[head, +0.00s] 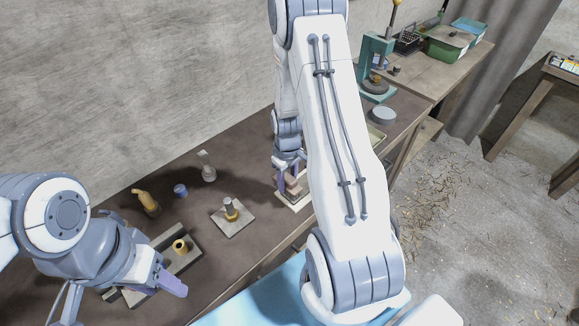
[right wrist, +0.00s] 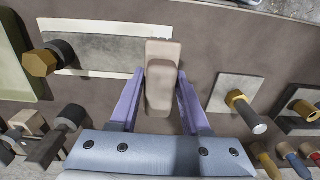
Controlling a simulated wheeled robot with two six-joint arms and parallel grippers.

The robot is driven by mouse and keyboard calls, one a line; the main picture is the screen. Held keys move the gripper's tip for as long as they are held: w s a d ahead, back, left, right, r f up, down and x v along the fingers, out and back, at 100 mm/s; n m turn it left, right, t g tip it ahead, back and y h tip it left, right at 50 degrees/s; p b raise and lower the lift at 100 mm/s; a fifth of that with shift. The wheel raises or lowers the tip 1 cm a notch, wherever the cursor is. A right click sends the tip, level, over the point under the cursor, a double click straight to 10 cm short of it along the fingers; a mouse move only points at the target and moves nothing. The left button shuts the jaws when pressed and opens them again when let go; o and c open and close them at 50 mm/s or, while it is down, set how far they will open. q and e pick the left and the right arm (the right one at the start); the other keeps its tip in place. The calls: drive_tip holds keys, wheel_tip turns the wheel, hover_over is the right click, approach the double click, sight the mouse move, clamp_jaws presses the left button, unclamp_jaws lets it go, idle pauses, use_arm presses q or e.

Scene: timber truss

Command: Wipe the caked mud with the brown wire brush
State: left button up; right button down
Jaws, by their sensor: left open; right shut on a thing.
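My right gripper (right wrist: 157,100) is shut on a plain tan-brown block-like thing (right wrist: 162,60), which looks like the brown wire brush. Its bristles do not show. In the head view the right gripper (head: 291,182) is low over a pale plate (head: 297,203) on the bench, partly hidden by my arm. The plate's grey surface (right wrist: 102,48) also shows in the right wrist view, beyond and left of the held thing. I cannot make out caked mud for certain. My left gripper (head: 166,279) is open and empty, near the front edge of the bench.
A plate with a brass-and-grey fitting (head: 231,211) stands left of the right gripper. A dark-edged plate with a yellow nut (head: 180,247) lies beside the left gripper.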

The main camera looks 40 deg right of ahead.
drive_tip(key=shift+r+p, duration=1.65)
drive_tip(key=shift+r, duration=0.75)
drive_tip(key=shift+w, duration=0.1)
drive_tip(key=shift+f, duration=0.1)
